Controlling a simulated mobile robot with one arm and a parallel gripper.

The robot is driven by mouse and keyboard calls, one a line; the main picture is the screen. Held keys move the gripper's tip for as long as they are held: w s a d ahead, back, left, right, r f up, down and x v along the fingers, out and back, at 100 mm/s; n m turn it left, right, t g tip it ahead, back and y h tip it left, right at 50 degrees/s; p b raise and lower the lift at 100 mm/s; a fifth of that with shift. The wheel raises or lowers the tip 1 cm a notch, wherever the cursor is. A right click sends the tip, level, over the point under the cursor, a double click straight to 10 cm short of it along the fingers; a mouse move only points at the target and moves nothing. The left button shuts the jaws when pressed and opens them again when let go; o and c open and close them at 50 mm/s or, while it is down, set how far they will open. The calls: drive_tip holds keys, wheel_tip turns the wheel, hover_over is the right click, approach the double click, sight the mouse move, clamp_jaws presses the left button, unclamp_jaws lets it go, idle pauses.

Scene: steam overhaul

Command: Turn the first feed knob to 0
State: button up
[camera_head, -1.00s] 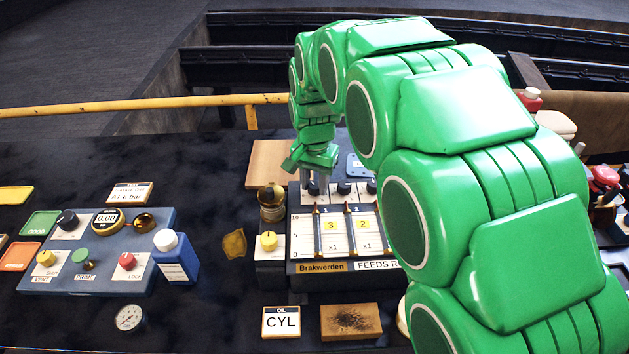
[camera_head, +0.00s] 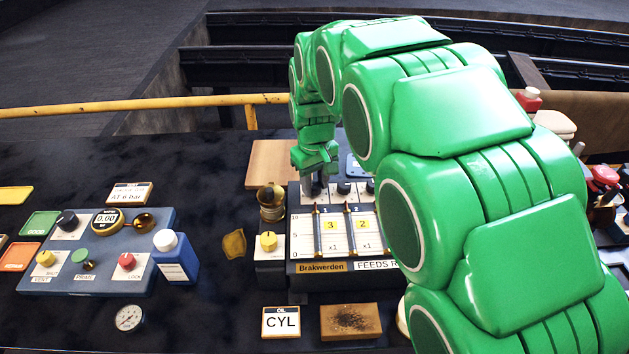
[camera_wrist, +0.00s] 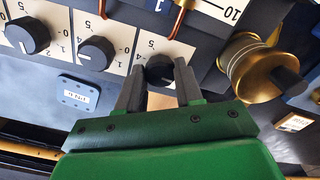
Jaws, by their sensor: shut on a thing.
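The feeds unit (camera_head: 346,268) stands mid-table, with a row of black knobs behind its white panel of gauge columns. The first feed knob (camera_wrist: 160,71) is the black knob at the end of the row by the brass cup. My gripper (camera_wrist: 160,82) is shut on this knob, one finger on each side, in the wrist view. In the head view my gripper (camera_head: 312,188) comes down from above, and its fingers largely hide the knob. The second knob (camera_head: 344,188) and a third knob (camera_wrist: 28,34) are free. The exact setting of the held knob cannot be read.
A brass cup (camera_head: 271,203) stands close left of the gripper, above a yellow knob (camera_head: 268,240). A wooden board (camera_head: 270,163) lies behind. My arm covers the right side.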

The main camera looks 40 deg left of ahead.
sight(315, 185)
drive_tip(key=shift+n, duration=1.5)
drive_tip(key=o, duration=1)
drive_tip(key=shift+o, duration=0.2)
drive_tip(key=shift+r, duration=0.1)
drive_tip(key=shift+r, duration=3.8)
